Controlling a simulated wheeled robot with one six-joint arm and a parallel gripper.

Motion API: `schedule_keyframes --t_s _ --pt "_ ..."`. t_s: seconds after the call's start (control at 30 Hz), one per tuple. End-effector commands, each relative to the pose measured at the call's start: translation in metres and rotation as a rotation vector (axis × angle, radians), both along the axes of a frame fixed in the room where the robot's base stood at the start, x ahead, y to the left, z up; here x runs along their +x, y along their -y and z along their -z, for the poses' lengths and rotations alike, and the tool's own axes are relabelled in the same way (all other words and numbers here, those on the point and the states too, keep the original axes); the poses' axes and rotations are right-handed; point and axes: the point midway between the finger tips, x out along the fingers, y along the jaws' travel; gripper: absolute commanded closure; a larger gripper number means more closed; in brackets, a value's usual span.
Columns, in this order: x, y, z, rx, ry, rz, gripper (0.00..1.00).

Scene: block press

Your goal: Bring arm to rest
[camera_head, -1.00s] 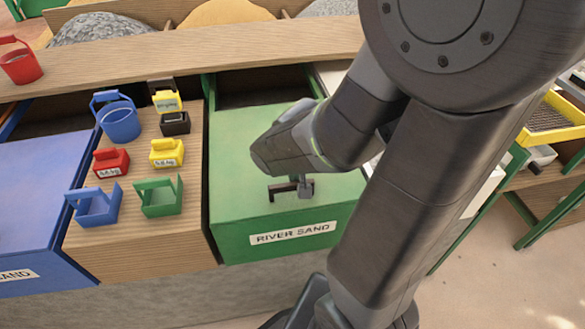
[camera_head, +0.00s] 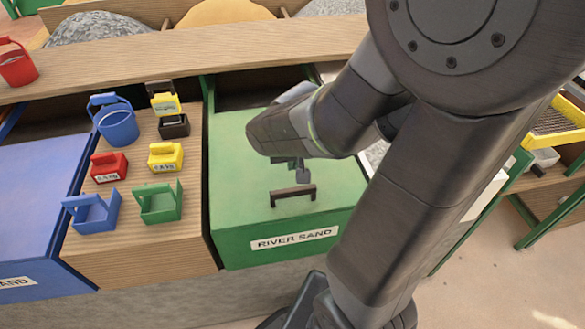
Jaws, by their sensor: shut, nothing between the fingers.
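My arm reaches in from the right and bends over the green box labelled RIVER SAND (camera_head: 235,215). My gripper (camera_head: 302,174) is at the end of the wrist, small and partly hidden by it. It is shut and holds nothing. It appears above and behind the dark handle (camera_head: 293,195) on top of the green box, with a small gap between them in the picture.
A blue box (camera_head: 30,200) is further left. A yellow tray (camera_head: 556,124) is at right.

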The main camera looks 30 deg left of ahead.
Motion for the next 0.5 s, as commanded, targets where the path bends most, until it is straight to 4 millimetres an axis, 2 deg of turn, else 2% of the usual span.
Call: schedule_keyframes --t_s 0.03,0.2,0.5 --pt "-0.002 0.001 -0.013 0.007 0.003 0.000 1.00" --pt "-0.010 0.007 -0.041 0.007 0.004 -0.001 1.00" --pt "-0.018 0.014 -0.070 0.005 0.003 -0.001 1.00"
